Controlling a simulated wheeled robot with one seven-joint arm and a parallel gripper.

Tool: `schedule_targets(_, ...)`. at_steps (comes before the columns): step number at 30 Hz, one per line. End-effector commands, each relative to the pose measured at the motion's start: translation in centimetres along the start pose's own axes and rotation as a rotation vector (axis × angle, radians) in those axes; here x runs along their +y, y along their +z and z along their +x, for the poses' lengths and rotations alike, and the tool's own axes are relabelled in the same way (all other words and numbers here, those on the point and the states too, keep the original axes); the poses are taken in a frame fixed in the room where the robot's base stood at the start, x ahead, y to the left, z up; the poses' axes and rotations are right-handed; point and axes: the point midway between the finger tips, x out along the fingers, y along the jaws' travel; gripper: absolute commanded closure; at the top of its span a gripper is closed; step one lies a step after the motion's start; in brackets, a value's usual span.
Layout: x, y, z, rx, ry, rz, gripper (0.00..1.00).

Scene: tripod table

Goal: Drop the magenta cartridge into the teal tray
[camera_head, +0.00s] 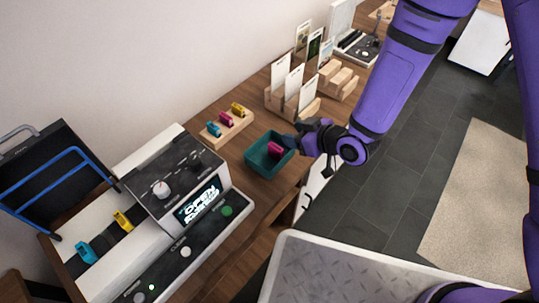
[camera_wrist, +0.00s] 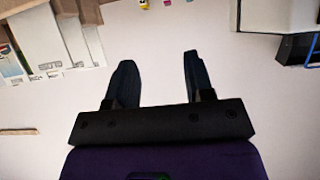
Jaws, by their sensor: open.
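The teal tray (camera_head: 256,168) sits on the wooden table in the head view. A magenta cartridge (camera_head: 274,149) shows inside its walls, lying toward the right side. Another magenta cartridge (camera_head: 225,118) stands on a wooden block, between a teal one (camera_head: 214,129) and a yellow one (camera_head: 238,109). My gripper (camera_head: 296,141) is at the tray's right edge. In the wrist view its two dark fingers (camera_wrist: 156,60) are spread apart with nothing between them. The tray cannot be made out in the wrist view.
Wooden holders with upright cards (camera_head: 288,88) stand behind the tray. A grey machine with a lit "OPEN" screen (camera_head: 199,204) is to the left. A metal-topped surface (camera_head: 370,275) lies in front. Pale wall fills most of the wrist view.

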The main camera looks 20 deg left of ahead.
Motion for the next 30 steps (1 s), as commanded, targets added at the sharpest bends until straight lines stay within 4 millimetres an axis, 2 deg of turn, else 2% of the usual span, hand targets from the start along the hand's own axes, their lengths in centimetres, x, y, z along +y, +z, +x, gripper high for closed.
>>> schedule_targets(3,0.0,0.0,-2.0,0.000,0.001,0.001,0.52)
schedule_targets(9,0.0,0.0,-4.0,0.000,-0.001,0.001,0.52)
schedule_targets(26,0.0,0.0,-4.4,-0.001,0.001,0.000,0.52)
schedule_targets(30,1.3,-0.8,-5.1,-0.022,0.032,-0.006,0.52)
